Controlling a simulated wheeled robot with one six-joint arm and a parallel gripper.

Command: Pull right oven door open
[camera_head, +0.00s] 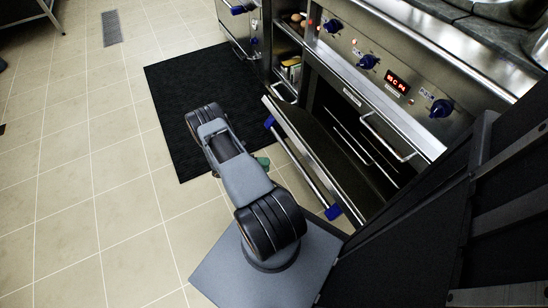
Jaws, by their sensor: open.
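The right oven door (300,139) is partly open, tilted outward, with a dark gap behind it and racks visible inside the oven. Its long bar handle (300,166) has blue ends and runs along the outer side of the door. My arm stands left of the door and is folded. My gripper (262,162) is mostly hidden behind my arm link; only a small greenish part shows beside the link, just left of the handle. Its fingertips are not clearly visible. I see no contact between it and the handle.
The control panel (380,70) above the oven has blue knobs and a red display. A metal rail (388,138) sticks out below it. Open shelves (289,52) and another oven (236,30) stand farther left. A black mat (176,91) lies on the tiles; floor at left is clear.

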